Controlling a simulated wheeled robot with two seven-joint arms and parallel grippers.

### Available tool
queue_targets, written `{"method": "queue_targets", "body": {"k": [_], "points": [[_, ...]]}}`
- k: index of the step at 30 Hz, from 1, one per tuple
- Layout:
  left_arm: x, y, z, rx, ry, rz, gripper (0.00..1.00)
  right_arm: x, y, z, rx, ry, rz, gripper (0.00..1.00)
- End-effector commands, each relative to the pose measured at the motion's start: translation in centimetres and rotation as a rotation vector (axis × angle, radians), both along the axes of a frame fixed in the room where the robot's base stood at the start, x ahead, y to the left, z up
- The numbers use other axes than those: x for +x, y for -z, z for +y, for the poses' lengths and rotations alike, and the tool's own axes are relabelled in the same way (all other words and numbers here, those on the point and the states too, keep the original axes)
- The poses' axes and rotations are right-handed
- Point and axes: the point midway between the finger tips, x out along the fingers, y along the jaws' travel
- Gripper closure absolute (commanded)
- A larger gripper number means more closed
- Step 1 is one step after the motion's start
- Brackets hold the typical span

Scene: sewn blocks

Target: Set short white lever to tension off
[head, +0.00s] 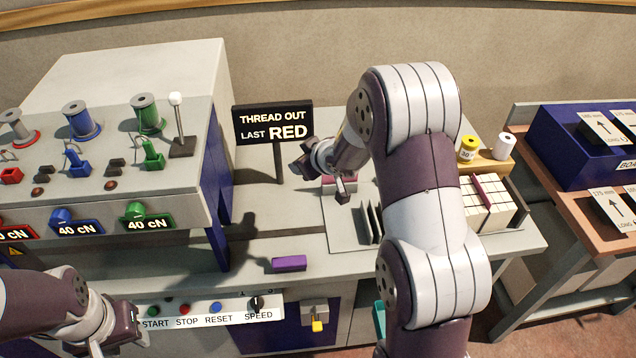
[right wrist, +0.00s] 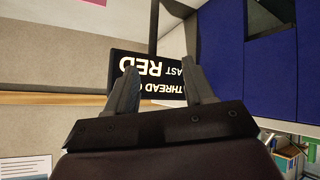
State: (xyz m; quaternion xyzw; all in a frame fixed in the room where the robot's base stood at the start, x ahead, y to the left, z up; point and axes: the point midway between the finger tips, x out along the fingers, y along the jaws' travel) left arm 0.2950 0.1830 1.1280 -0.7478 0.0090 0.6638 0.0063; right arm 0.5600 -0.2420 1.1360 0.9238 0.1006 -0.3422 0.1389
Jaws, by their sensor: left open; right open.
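A white-knobbed lever (head: 177,112) stands upright on a dark base at the right end of the machine's top panel, right of the green spool. It is the only white lever I can make out. My right gripper (head: 322,180) is open and empty, well to the right of the lever, just past the sign. In the right wrist view its two fingers (right wrist: 159,72) are spread with the sign behind them. My left gripper (head: 116,336) is at the lower left, below the dials and near the START button, well below the lever; it is open and its fingertips are partly unclear.
A black sign (head: 273,123) reading "THREAD OUT LAST RED" stands between the lever and my right gripper. Red, blue and green spools (head: 148,115) line the panel. A purple block (head: 289,263) lies on the front ledge. A blue box (head: 560,140) stands on the right-hand bench.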

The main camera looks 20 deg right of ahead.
Motion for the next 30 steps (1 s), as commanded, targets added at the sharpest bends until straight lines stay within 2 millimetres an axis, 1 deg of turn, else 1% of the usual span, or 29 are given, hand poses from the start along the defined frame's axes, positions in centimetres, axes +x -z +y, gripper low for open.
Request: {"method": "queue_targets", "body": {"k": [1,6,21,23,25,26,27,28,29,30], "points": [[0.0,0.3,0.0,0.000,0.000,0.000,0.57,-0.5,0.6,-0.2,-0.006,0.016,0.021,0.47],[0.0,0.6,0.0,0.000,0.000,0.000,0.57,-1.7,1.3,-0.6,-0.018,0.050,0.070,0.47],[0.0,0.5,0.0,0.000,0.000,0.000,0.57,-1.9,1.4,-0.6,-0.022,0.056,0.079,0.47],[0.0,0.5,0.0,0.000,0.000,0.000,0.57,-2.3,1.9,-1.0,-0.040,0.062,0.105,0.47],[0.0,0.5,0.0,0.000,0.000,0.000,0.57,-4.6,3.6,-1.8,-0.054,0.119,0.208,0.47],[0.0,0.6,0.0,0.000,0.000,0.000,0.57,-6.4,4.3,-2.2,-0.057,0.155,0.271,0.47],[0.0,0.7,0.0,0.000,0.000,0.000,0.57,-9.4,5.0,-2.2,-0.054,0.211,0.369,0.47],[0.0,0.8,0.0,0.000,0.000,0.000,0.57,-11.8,5.3,-1.7,-0.047,0.248,0.442,0.47],[0.0,1.0,0.0,0.000,0.000,0.000,0.57,-14.2,5.4,-1.1,-0.037,0.279,0.510,0.47],[0.0,1.1,0.0,0.000,0.000,0.000,0.57,-17.2,5.3,-0.1,-0.020,0.310,0.591,0.47]]}}
